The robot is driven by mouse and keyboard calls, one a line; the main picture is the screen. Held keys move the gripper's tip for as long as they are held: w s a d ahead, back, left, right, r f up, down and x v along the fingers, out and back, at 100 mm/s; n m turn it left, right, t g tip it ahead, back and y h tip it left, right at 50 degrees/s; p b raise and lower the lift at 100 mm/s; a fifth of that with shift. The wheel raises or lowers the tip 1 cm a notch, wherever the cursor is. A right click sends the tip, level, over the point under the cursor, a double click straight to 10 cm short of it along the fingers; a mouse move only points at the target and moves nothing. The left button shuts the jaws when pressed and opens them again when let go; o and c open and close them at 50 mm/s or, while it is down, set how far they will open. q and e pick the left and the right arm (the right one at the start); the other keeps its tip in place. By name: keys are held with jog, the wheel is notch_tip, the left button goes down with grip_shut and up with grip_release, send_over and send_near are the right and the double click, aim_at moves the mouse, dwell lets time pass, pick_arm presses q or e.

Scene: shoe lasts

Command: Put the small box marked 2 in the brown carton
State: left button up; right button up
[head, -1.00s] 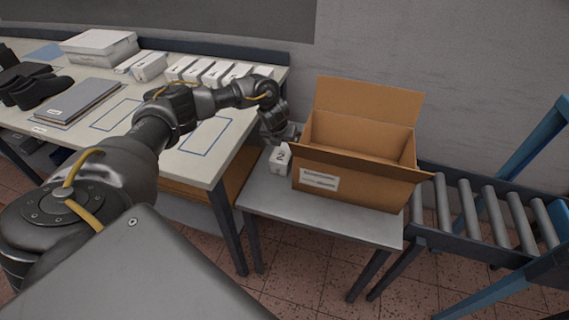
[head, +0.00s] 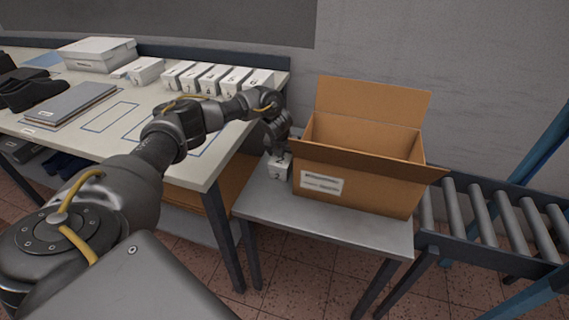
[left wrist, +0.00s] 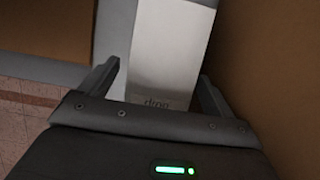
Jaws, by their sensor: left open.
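The small white box marked 2 (head: 281,168) stands on the grey side table (head: 330,222), just left of the brown carton (head: 350,185). My left gripper (head: 281,155) is over the top of the box, open. In the left wrist view the white box (left wrist: 168,55) lies between the two spread fingers of my left gripper (left wrist: 160,88), with gaps beside it. The carton's brown wall (left wrist: 265,70) rises close to the right finger there. The carton stands open, its flaps spread. My right gripper is not seen.
A long worktable (head: 75,125) at left holds a row of white numbered boxes (head: 205,80), grey boards (head: 72,103) and dark shoes (head: 30,92). A roller conveyor (head: 490,215) stands right of the side table. The table's front strip is clear.

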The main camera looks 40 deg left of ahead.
pick_arm(q)
jog(key=c, duration=1.3)
jog(key=shift+o, duration=0.2)
jog(key=shift+r, duration=0.1)
